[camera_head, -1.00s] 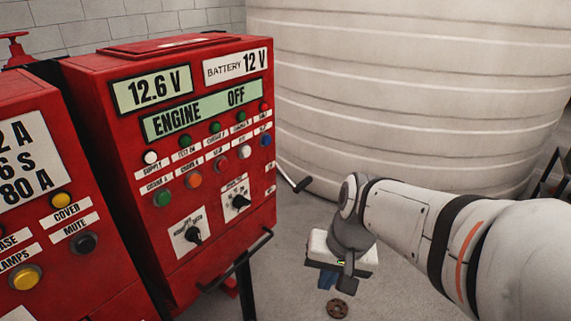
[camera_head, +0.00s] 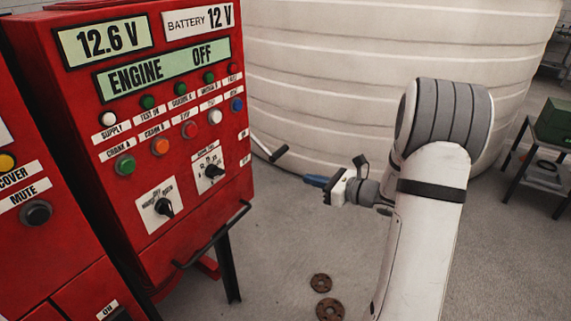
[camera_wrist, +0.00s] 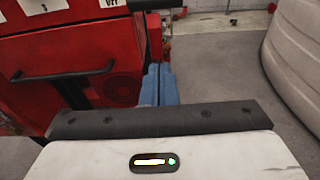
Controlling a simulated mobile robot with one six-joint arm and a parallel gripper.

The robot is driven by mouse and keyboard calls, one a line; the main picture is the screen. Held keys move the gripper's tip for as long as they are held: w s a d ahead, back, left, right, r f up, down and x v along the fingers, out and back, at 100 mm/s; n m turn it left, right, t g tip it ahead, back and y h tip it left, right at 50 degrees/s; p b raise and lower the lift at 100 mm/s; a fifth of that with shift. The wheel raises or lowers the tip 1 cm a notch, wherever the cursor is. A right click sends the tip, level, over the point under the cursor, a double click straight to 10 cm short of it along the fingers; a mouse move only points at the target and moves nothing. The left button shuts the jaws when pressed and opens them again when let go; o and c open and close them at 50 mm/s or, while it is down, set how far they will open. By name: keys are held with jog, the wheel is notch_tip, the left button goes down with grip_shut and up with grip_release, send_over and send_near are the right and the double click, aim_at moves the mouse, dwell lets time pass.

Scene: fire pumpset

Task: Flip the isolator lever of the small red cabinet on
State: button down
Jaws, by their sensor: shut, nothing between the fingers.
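The small red cabinet (camera_head: 130,160) stands at the left in the head view, with a display reading ENGINE OFF. A lever with a black grip (camera_head: 278,154) sticks out from its right side and slopes down to the right; I take it for the isolator lever. Its pivot is hidden behind the cabinet's edge. My gripper (camera_head: 308,180), with blue fingers, is shut and empty. It points left toward the cabinet, a little right of and below the lever's grip, apart from it. In the wrist view the blue fingers (camera_wrist: 160,84) are together, with the red cabinet (camera_wrist: 110,88) at left.
A black bar handle (camera_head: 212,236) juts from the cabinet's lower front. A large white tank (camera_head: 350,70) stands behind. Two brown discs (camera_head: 325,297) lie on the floor. A dark table (camera_head: 535,180) with a green box is at right.

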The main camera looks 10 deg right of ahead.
jog(key=x, duration=1)
jog(key=r, duration=0.1)
jog(key=r+p, duration=0.1)
jog(key=r, duration=0.2)
jog(key=shift+s+d, duration=0.25)
jog(key=shift+s, duration=0.05)
jog(key=shift+r+p, duration=0.1)
jog(key=shift+p, duration=0.25)
